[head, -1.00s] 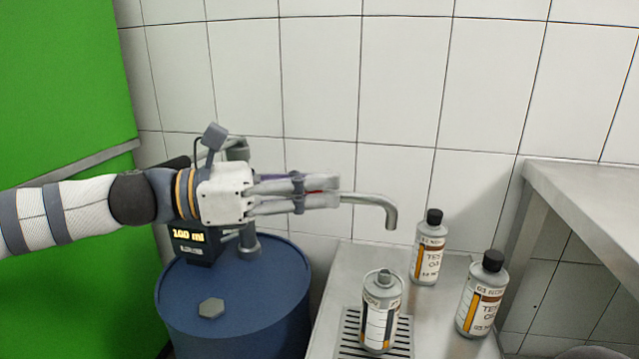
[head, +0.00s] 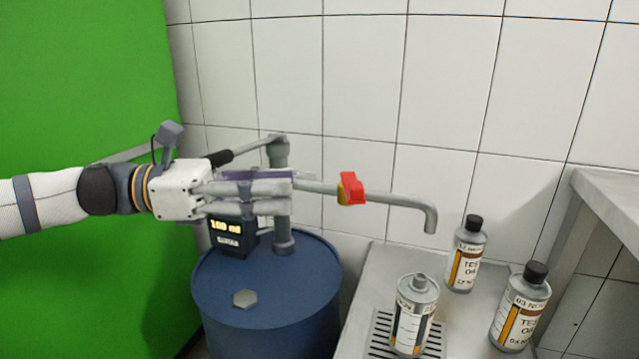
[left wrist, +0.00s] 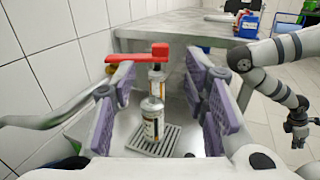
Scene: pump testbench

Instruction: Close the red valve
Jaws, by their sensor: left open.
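The red valve (head: 351,188) is a small red handle with a yellowish part on the grey spout pipe (head: 405,201). Its red handle also shows in the left wrist view (left wrist: 137,54), lying crosswise ahead of the fingers. My left gripper (head: 292,190) is just left of the valve, with a gap between its fingertips and the handle. In the left wrist view its purple-padded fingers (left wrist: 158,88) are apart, with nothing held between them. My right gripper (left wrist: 298,124) shows small at the right edge of that view; its jaws are unclear.
An uncapped bottle (head: 414,315) stands on the drain grate (head: 380,333). Two black-capped bottles (head: 465,255) (head: 520,308) stand to its right on the metal table. A blue drum (head: 270,295) and a display reading about 100 ml (head: 231,233) are below my left gripper. A tiled wall is behind.

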